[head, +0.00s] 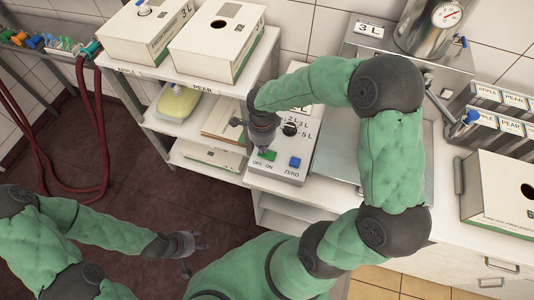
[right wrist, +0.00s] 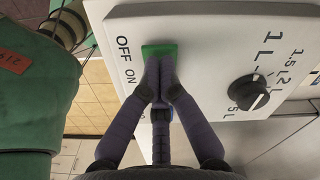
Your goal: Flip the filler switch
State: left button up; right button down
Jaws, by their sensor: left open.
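The green filler switch (head: 267,155) sits on the white control box (head: 288,174) beside the OFF and ON labels. It also shows in the right wrist view (right wrist: 158,50). My right gripper (head: 245,128) is over the box's left side. In the right wrist view its fingers (right wrist: 161,82) are drawn together, with the tips at the lower edge of the switch and seeming to touch it. They hide part of the switch, and I see nothing held between them. My left gripper (head: 194,246) is open and empty, low at the left over the floor.
A black volume knob (right wrist: 247,92) and a blue ZERO button (head: 295,162) are on the same box. White cartons (head: 217,40) stand on the shelf (head: 190,77) behind. A metal tank (head: 428,28) stands at the back right. Another carton (head: 500,195) is at the right.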

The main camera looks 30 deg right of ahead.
jog(key=shift+f+b, duration=0.5)
dwell(0.3)
jog(key=shift+r+p, duration=2)
jog(key=shift+r, duration=1.55)
jog(key=shift+s+f, duration=0.1)
